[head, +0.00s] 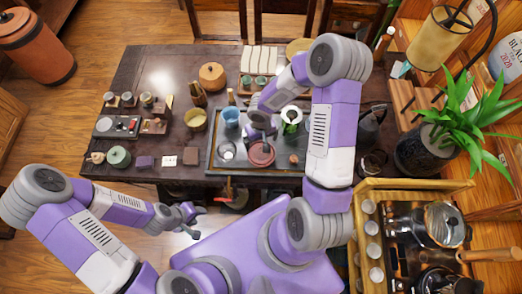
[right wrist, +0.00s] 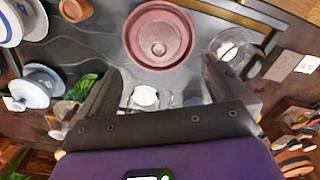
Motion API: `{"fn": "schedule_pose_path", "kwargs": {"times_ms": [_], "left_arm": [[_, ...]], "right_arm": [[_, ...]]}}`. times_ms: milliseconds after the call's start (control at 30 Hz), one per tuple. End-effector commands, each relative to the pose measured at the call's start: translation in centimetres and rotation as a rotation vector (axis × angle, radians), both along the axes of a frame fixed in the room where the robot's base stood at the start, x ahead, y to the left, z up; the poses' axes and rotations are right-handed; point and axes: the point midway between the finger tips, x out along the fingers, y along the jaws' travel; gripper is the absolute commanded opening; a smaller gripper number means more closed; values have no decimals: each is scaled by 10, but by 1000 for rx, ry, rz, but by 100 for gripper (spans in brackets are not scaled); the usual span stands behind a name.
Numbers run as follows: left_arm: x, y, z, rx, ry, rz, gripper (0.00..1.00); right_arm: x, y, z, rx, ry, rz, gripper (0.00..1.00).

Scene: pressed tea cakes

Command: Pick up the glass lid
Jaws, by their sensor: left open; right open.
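A clear glass piece with a white spot, seemingly the glass lid (right wrist: 146,98), shows between my right gripper's fingers in the right wrist view. Its lower part is hidden by the gripper body, and contact cannot be told. My right gripper (head: 261,132) is open over the tray, just behind the red-brown dish; its fingers (right wrist: 160,72) stand wide apart in the right wrist view. A second clear glass piece (head: 227,151) stands left of the dish and also shows in the right wrist view (right wrist: 234,52). My left gripper (head: 196,220) is open and empty, in front of the table.
The red-brown dish (head: 261,153) sits on the dark tray (head: 215,167), close to the right gripper. A blue cup (head: 231,117) is to its left, and a green-and-white vessel (head: 291,117) to its right. A dark kettle (head: 369,126) stands further right. Several tea things crowd the table's left side.

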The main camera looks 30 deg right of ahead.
Motion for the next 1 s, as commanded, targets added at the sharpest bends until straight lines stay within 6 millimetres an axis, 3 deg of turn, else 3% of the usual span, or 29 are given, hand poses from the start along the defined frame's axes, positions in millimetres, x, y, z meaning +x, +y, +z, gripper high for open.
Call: {"fn": "schedule_pose_path", "kwargs": {"times_ms": [533, 867, 1000], "left_arm": [[0, 0, -8, 0, 0, 0, 43], [0, 0, -8, 0, 0, 0, 43], [0, 0, -8, 0, 0, 0, 43]], "right_arm": [[-6, 0, -66, -7, 3, -1, 100], [-5, 0, -73, -6, 0, -2, 100], [-5, 0, -73, -6, 0, -1, 82]]}}
